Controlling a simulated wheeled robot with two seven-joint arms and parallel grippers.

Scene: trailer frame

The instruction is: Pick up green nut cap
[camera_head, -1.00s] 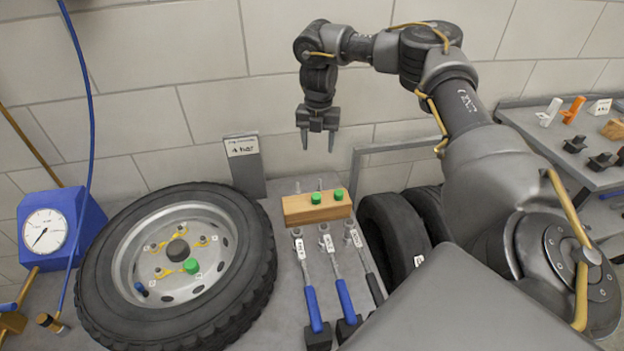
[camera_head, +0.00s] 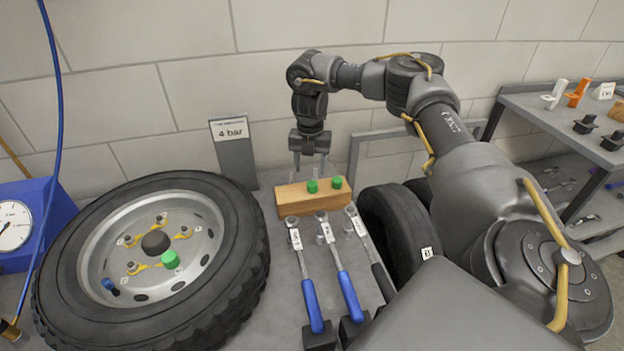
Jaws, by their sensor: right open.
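Two green nut caps sit on a wooden block (camera_head: 303,203): the left cap (camera_head: 312,186) and the right cap (camera_head: 336,182). A third green cap (camera_head: 170,259) is on the wheel (camera_head: 215,255) at the left. My right gripper (camera_head: 309,170) points down at the block, fingers apart and nothing between them. Its fingertips are close above or behind the left cap; I cannot tell the exact gap. My left gripper is not in view.
Several torque wrenches with blue and black handles (camera_head: 313,307) lie in front of the block. A 4 bar sign (camera_head: 234,153) stands behind the wheel. Dark tires (camera_head: 392,228) stand right of the block. A blue gauge box (camera_head: 48,203) is at the far left, a grey shelf (camera_head: 540,110) at the right.

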